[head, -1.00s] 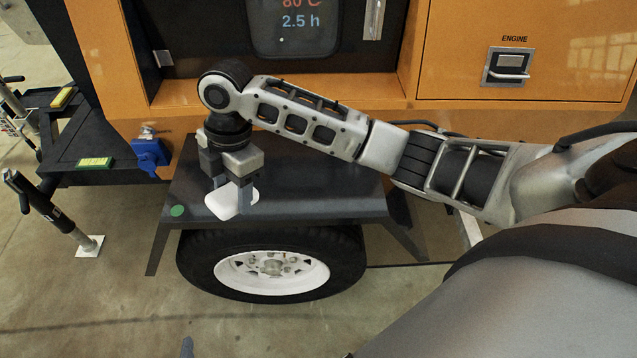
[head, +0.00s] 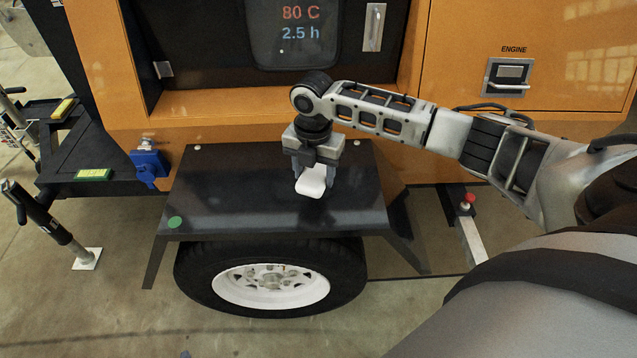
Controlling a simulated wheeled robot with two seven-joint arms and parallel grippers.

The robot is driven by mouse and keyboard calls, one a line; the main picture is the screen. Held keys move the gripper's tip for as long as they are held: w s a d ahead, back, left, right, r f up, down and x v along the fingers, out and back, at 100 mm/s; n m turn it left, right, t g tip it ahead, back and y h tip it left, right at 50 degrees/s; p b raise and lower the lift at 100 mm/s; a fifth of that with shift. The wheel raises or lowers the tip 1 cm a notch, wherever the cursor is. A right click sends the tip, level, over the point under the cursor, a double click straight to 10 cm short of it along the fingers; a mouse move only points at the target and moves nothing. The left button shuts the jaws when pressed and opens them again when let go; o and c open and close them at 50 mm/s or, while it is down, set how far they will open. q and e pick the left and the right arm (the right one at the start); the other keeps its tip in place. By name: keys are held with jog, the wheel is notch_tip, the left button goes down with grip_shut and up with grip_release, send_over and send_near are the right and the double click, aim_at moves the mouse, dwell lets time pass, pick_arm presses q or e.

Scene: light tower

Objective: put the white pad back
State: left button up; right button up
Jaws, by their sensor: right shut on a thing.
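The white pad (head: 310,183) is a small flat white piece with rounded corners. It is held between the fingers of my right gripper (head: 312,186), which points down and is shut on it. The pad is over the right half of the black fender (head: 235,195) above the wheel. I cannot tell whether it touches the fender or hangs just above it. The far part of the pad is hidden by the gripper. My left gripper is not in view.
A green round dot (head: 175,222) marks the fender's front left corner. A blue socket (head: 149,166) sits left of the fender. The orange body (head: 520,60) with a display (head: 297,35) rises behind. A red-topped post (head: 469,198) stands at right. The fender's left half is clear.

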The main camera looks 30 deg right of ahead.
aim_at(318, 183)
jog(key=shift+w+d+f, duration=0.15)
jog(key=shift+d+f, duration=0.3)
jog(key=shift+f, duration=0.1)
jog(key=shift+w+d+f, duration=0.1)
jog(key=shift+d+f, duration=0.05)
jog(key=shift+f, duration=0.8)
jog(key=shift+d+f, duration=0.1)
jog(key=shift+f, duration=0.85)
jog(key=o, duration=0.9)
jog(key=shift+o, duration=0.2)
jog(key=shift+r, duration=0.1)
